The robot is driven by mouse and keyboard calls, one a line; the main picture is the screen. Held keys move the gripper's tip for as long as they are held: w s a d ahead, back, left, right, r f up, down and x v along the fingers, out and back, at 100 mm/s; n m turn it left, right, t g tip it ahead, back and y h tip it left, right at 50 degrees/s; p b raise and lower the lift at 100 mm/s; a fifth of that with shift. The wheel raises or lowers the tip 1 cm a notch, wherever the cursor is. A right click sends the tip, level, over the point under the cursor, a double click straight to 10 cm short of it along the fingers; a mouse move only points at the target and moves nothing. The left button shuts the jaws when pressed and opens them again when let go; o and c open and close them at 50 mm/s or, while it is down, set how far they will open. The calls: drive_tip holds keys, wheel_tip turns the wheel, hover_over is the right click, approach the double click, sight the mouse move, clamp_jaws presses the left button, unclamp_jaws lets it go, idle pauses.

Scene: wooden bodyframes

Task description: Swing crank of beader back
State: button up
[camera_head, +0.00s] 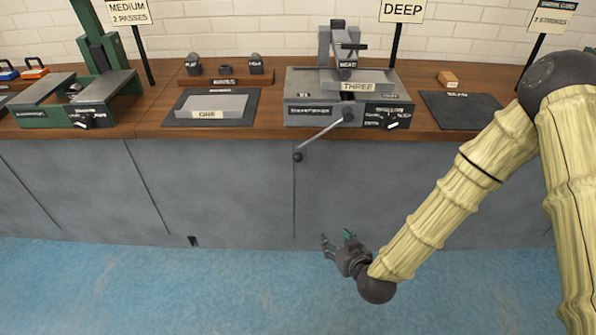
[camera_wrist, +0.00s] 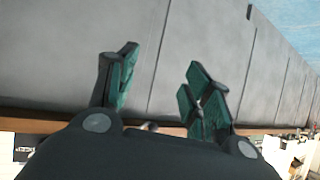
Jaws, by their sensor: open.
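The beader (camera_head: 345,100) is a grey machine on the wooden bench, with a block labelled "THREE" (camera_head: 357,85) on it. Its crank (camera_head: 322,136) comes off a dark hub (camera_head: 347,114) on the front face. The crank slants down and left, and its dark ball knob (camera_head: 298,157) hangs in front of the cabinet, below the bench edge. My gripper (camera_head: 337,245) is open and empty, low in front of the cabinet, below and right of the knob and apart from it. In the wrist view my gripper (camera_wrist: 160,95) shows two spread fingers with green pads. The crank cannot be made out clearly there.
A block labelled "ONE" (camera_head: 208,107) lies on a dark mat left of the beader. A green machine (camera_head: 85,95) stands further left. A dark mat (camera_head: 461,108) and a small wooden block (camera_head: 448,79) lie right. The grey cabinet front (camera_head: 220,190) is close; blue floor (camera_head: 150,290) is clear.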

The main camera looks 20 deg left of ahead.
sight(300, 161)
drive_tip(key=w+a+r+n+t+y+b, duration=0.1)
drive_tip(key=w+a+r+t+y+b, duration=0.15)
drive_tip(key=w+a+r, duration=0.35)
drive_tip(key=w+a+r+n+t+y+b, duration=0.1)
drive_tip(key=w+a+r+n+t, duration=0.15)
drive_tip(key=a+r, duration=0.4)
drive_tip(key=shift+m, duration=0.45)
drive_tip(key=x, duration=0.6)
drive_tip(key=d+r+x, duration=0.1)
drive_tip(key=x, duration=0.3)
drive_tip(key=shift+w+b, duration=0.4)
drive_tip(key=shift+w, duration=0.05)
clamp_jaws()
